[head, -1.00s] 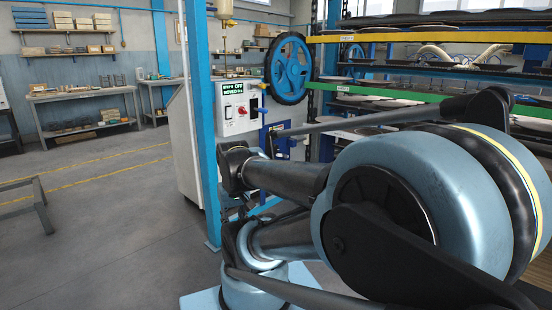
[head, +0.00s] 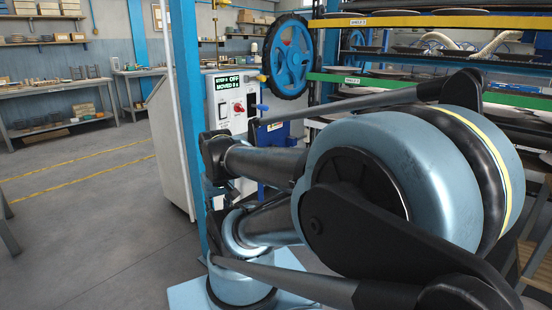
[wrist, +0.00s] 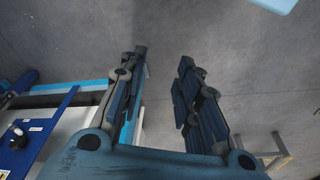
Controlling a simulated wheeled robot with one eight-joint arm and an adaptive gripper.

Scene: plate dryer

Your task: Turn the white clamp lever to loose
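In the wrist view my gripper (wrist: 162,58) has its two dark blue fingers apart, with only grey floor between them. A blue panel (wrist: 35,140) is at the left edge of that view, away from the fingers. It carries a small white piece (wrist: 19,127) with a dark round part and white labels. This may be the white clamp lever, but its setting cannot be read. In the head view a blue panel (head: 272,137) with a label shows behind my arm, partly hidden. No white lever can be made out there, and my gripper is not clearly visible.
A control box (head: 232,104) with a red knob and a display reading OFF stands beside a blue post (head: 186,110). A blue handwheel (head: 290,56) and racks of plates (head: 420,72) stand behind. The floor (head: 90,225) at left is clear. A metal frame (wrist: 275,150) is at lower right in the wrist view.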

